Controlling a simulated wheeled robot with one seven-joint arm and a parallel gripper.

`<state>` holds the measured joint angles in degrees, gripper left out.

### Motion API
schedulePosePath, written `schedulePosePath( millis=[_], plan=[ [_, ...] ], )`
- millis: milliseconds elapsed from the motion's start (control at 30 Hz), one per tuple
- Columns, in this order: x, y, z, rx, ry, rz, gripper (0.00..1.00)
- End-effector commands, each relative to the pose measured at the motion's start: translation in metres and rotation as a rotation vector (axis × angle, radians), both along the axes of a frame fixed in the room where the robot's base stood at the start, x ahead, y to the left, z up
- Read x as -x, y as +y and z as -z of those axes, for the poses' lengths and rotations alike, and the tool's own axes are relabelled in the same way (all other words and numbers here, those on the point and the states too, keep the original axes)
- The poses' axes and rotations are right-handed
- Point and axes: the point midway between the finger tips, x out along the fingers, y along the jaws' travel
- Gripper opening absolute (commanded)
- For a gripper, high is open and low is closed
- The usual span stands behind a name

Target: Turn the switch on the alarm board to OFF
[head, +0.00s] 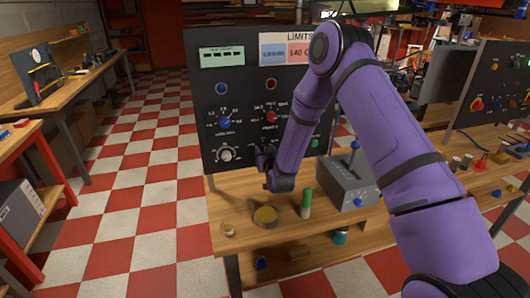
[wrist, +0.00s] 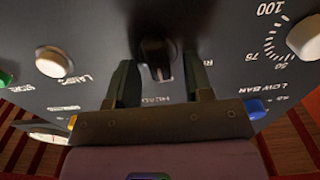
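A black switch (wrist: 157,60) shows in the middle of the wrist view, on a dark panel. My gripper (wrist: 160,80) is open, with one finger on each side of this switch. Gaps show between the fingers and the switch, so it is not gripped. The lettering near it is upside down and partly hidden; I cannot read its positions or which one it is set to. In the head view my gripper (head: 264,158) is at the lower middle of the black board (head: 205,90), and the switch is hidden behind it.
Close by on the board are a blue knob (wrist: 255,107), a white dial knob (wrist: 305,37) and a white button (wrist: 52,60). A red knob (head: 271,117) sits above my gripper. On the bench below stand a round tin (head: 265,216), a green-topped cylinder (head: 306,202) and a grey lever box (head: 347,184).

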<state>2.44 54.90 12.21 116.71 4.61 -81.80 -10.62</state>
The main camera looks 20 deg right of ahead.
Motion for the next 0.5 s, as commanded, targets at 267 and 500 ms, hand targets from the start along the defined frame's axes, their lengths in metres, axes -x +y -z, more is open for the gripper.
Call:
schedulePosePath(
  millis=[267, 500],
  plan=[
    [0.001, 0.000, 0.000, 0.001, 0.000, 0.000, 0.47],
    [0.028, 0.000, 0.000, 0.002, 0.002, -0.001, 0.47]
  ],
)
